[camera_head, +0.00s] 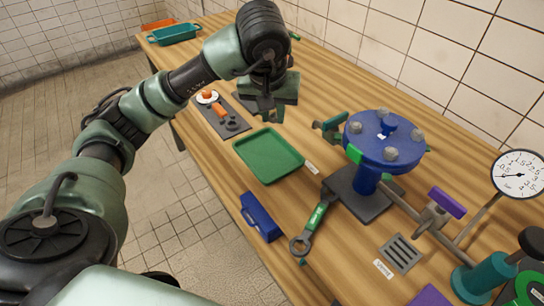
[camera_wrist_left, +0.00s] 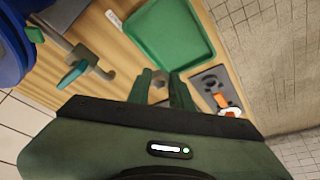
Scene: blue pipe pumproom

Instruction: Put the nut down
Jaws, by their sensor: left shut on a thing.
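My left gripper (camera_head: 268,113) reaches over the table, behind the green tray (camera_head: 268,155) and beside the dark parts board (camera_head: 222,115). In the left wrist view my left gripper (camera_wrist_left: 161,88) is shut on a grey-brown nut (camera_wrist_left: 158,87), held between the fingertips. The green tray (camera_wrist_left: 168,38) lies beyond the fingers there, and the parts board (camera_wrist_left: 217,92) is to their right. In the head view the nut is too small and hidden to make out clearly. My right gripper does not show.
A blue flange (camera_head: 385,140) with several nuts on top stands right of the tray. A green-handled wrench (camera_head: 312,228) and a blue box (camera_head: 260,216) lie near the front edge. A gauge (camera_head: 520,174) stands far right. A teal bin (camera_head: 174,34) is at the far end.

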